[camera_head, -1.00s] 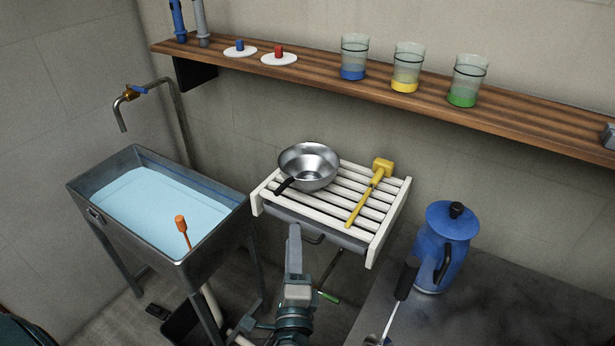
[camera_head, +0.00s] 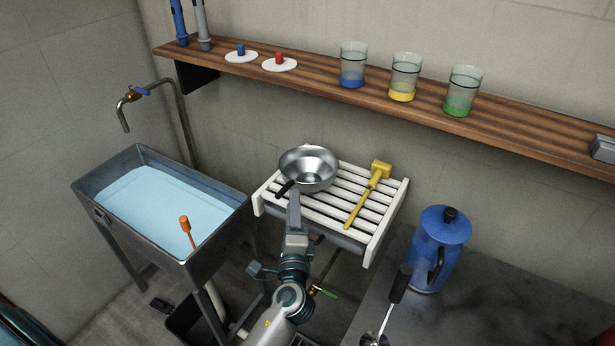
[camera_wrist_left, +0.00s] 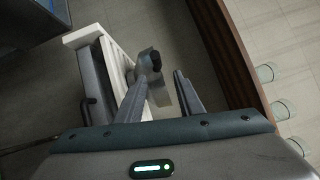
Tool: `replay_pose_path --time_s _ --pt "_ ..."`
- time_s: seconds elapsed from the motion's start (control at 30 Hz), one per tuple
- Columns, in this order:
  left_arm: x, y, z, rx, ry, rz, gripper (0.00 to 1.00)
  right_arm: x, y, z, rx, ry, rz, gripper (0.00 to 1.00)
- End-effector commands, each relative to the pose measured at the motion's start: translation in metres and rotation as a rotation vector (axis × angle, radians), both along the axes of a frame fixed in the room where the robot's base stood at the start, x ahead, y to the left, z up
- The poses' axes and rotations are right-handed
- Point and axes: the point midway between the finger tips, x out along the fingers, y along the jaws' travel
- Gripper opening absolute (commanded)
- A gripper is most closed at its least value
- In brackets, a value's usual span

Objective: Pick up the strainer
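The strainer (camera_head: 310,166), a shiny steel bowl with a short black handle (camera_head: 284,188), sits on the left part of the white slatted rack (camera_head: 376,237). The handle points toward the front left. My left gripper (camera_head: 294,197) is just in front of the handle, close to it. In the left wrist view the gripper (camera_wrist_left: 160,88) has its two fingers apart, with a dark rounded end and a grey metal part showing beyond and between the tips. Whether the fingers touch the handle cannot be told. My right gripper is not in view.
A yellow mallet-like tool (camera_head: 367,195) lies on the rack's right side. A water-filled sink (camera_head: 225,238) stands left. A blue jug (camera_head: 441,247) and a black-handled tool (camera_head: 399,284) are on the dark table at right. A wooden shelf (camera_head: 330,84) with cups runs above.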

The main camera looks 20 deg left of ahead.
Motion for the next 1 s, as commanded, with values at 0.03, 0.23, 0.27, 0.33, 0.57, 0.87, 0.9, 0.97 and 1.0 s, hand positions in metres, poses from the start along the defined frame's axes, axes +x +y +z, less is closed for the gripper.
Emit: replay_pose_path --time_s 0.03,0.23,0.27,0.33,0.57,0.87,0.9,0.97,1.0 --pt "0.001 0.000 0.000 0.000 0.000 0.000 0.34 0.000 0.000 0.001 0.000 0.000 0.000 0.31" --pt "0.001 0.000 0.000 0.000 0.000 0.000 0.34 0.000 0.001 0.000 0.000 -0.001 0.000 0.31" --pt "0.001 0.000 0.000 0.000 0.000 0.000 0.34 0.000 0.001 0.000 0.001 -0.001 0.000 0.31" --pt "0.001 0.001 0.000 0.000 0.000 0.000 0.34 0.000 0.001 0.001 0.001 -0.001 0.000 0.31" --pt "0.012 0.012 0.005 0.002 0.001 0.000 0.34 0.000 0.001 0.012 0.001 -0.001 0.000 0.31" --pt "0.041 0.030 0.006 0.001 0.000 -0.001 0.34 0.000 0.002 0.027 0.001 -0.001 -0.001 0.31" --pt "0.042 0.031 0.006 0.001 0.001 -0.001 0.34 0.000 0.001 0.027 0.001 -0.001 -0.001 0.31" --pt "0.044 0.032 0.005 0.001 0.001 -0.001 0.34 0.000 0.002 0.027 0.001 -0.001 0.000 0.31" --pt "0.044 0.032 0.005 0.000 0.000 -0.001 0.34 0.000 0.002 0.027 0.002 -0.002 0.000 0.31"
